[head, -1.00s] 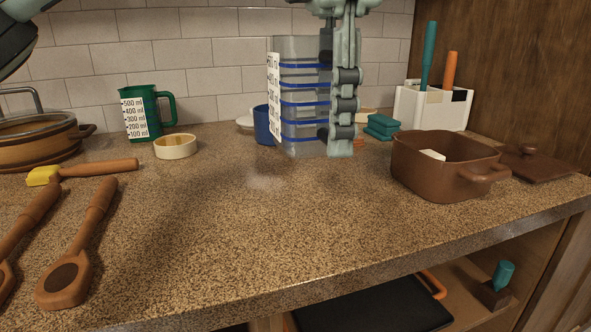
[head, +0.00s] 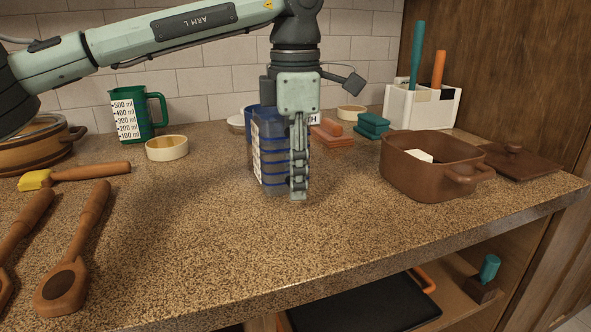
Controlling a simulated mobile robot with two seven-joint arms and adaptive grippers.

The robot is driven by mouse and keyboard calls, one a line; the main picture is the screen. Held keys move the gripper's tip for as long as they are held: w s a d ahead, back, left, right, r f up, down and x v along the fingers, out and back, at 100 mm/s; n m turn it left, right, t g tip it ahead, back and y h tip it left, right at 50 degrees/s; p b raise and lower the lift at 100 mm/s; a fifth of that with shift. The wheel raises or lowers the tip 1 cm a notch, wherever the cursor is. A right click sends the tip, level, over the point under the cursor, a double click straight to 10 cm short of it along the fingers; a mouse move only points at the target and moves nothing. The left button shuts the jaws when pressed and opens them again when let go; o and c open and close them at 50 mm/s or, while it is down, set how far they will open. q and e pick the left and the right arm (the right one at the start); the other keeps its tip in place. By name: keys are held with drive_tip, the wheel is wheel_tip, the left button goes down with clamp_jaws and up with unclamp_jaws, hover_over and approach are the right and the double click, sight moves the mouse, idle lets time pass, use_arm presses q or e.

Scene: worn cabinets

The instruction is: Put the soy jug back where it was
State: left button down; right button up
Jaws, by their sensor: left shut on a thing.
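My left gripper (head: 299,187) points down, shut on a translucent, boxy container (head: 271,158) with blue bands and a white printed label on its left side. The gripper covers its right side. The container is upright, low over the middle of the counter; I cannot tell whether its base touches the surface. No readable marking shows whether it is the soy jug. A green measuring jug (head: 127,117) with a white ml scale stands at the back left, apart from the gripper. My right gripper is not in view.
A cream ring-shaped dish (head: 167,148), wooden spoons (head: 62,288) and a yellow-tipped brush (head: 75,174) lie left. A brown pot (head: 425,178) stands right, before a white utensil holder (head: 422,107). An orange block (head: 332,137) lies behind the gripper. The front middle counter is clear.

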use_arm(q)
drive_tip(key=shift+f, duration=0.15)
drive_tip(key=c, duration=1.2)
unclamp_jaws()
drive_tip(key=o, duration=0.3)
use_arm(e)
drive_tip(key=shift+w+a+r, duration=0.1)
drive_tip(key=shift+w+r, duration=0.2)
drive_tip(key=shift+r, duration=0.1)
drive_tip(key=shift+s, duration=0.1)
use_arm(q)
drive_tip(key=shift+r, duration=0.3)
wheel_tip(320, 180, up, 11)
drive_tip(key=shift+s+f, duration=0.15)
drive_tip(key=shift+r, duration=0.45)
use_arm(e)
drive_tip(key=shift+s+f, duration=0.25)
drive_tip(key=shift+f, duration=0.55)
